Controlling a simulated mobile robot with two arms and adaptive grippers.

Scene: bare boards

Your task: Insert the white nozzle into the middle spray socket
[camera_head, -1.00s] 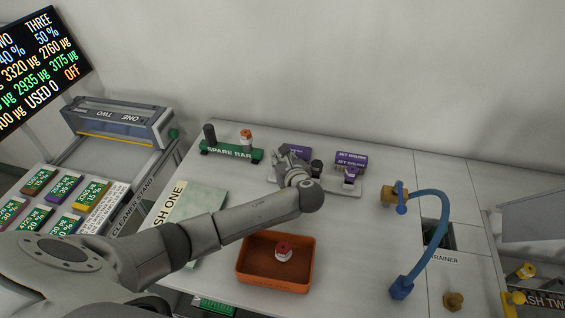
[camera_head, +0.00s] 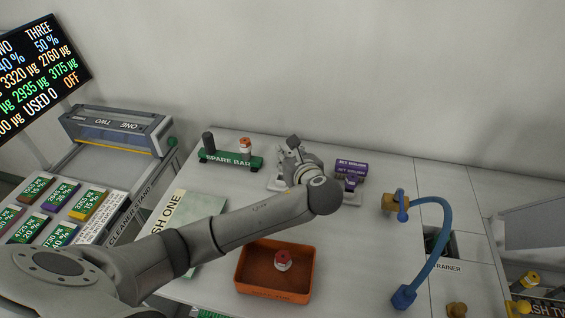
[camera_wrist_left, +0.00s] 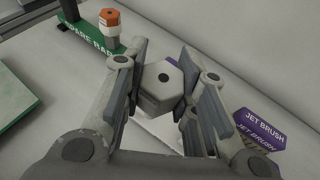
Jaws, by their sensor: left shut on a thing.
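The white nozzle (camera_wrist_left: 160,86) is a six-sided cap between the fingers of my left gripper in the left wrist view. My left gripper (camera_wrist_left: 160,92) is shut on it. In the head view my left gripper (camera_head: 292,158) is over the left and middle part of a pale fixture plate (camera_head: 352,199) at the back of the table. A purple JET BRUSH block (camera_head: 351,168) stands at the plate's right end. The middle spray socket cannot be made out; my gripper and arm cover that part. The right gripper is not in view.
A green SPARE bar (camera_head: 230,159) holds a dark peg and an orange-topped white nozzle (camera_head: 245,146). An orange tray (camera_head: 273,284) with a red-topped white nozzle (camera_head: 283,261) lies in front. A blue hose (camera_head: 436,250) arches at right. Bare table lies between tray and hose.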

